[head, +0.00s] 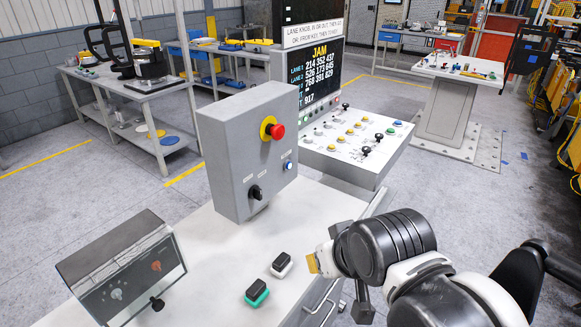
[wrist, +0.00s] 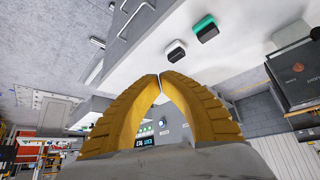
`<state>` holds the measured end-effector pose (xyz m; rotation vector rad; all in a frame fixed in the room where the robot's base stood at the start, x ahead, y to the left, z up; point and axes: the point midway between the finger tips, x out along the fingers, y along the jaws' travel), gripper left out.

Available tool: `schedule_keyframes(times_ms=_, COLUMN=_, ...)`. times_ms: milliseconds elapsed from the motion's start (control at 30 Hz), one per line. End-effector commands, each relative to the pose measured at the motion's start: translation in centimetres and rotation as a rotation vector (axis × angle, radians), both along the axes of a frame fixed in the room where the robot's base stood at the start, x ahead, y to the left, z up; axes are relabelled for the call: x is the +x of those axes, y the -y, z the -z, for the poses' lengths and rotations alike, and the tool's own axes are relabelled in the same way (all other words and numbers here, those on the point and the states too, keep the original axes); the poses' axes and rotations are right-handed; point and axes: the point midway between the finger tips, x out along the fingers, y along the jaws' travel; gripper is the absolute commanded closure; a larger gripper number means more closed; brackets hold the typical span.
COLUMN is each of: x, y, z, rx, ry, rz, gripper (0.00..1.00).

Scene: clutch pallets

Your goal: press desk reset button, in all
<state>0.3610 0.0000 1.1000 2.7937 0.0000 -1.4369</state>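A grey control box (head: 246,150) stands on the white desk (head: 215,270). Its front has a red mushroom button on a yellow ring (head: 272,128), a small blue-lit button (head: 288,165) and a black knob (head: 256,192). The labels are too small to read, so I cannot tell which is the reset. My gripper (head: 313,263) is over the desk's right edge, lower and to the right of the box, touching none of its buttons. In the wrist view its yellow fingers (wrist: 160,77) meet at the tips with nothing between. The blue-lit button (wrist: 162,124) shows beyond them.
A black-topped block (head: 281,265) and a green-based one (head: 256,293) sit on the desk near my gripper. A sloped button panel (head: 350,140) and a JAM display (head: 318,80) are behind the box.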

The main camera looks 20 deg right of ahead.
Motion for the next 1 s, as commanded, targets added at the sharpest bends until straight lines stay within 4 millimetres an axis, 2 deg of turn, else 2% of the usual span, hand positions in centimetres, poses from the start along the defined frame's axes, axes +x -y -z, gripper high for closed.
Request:
schedule_keyframes(times_ms=767, x=0.1, y=0.0, z=0.0, rx=0.000, ry=0.001, rz=-0.003, gripper=1.00)
schedule_keyframes(times_ms=867, x=0.9, y=-0.2, z=0.0, rx=0.004, ry=0.015, rz=-0.020, gripper=1.00)
schedule_keyframes(times_ms=1000, x=4.2, y=-0.6, z=-0.1, rx=0.011, ry=0.071, rz=-0.094, gripper=1.00)
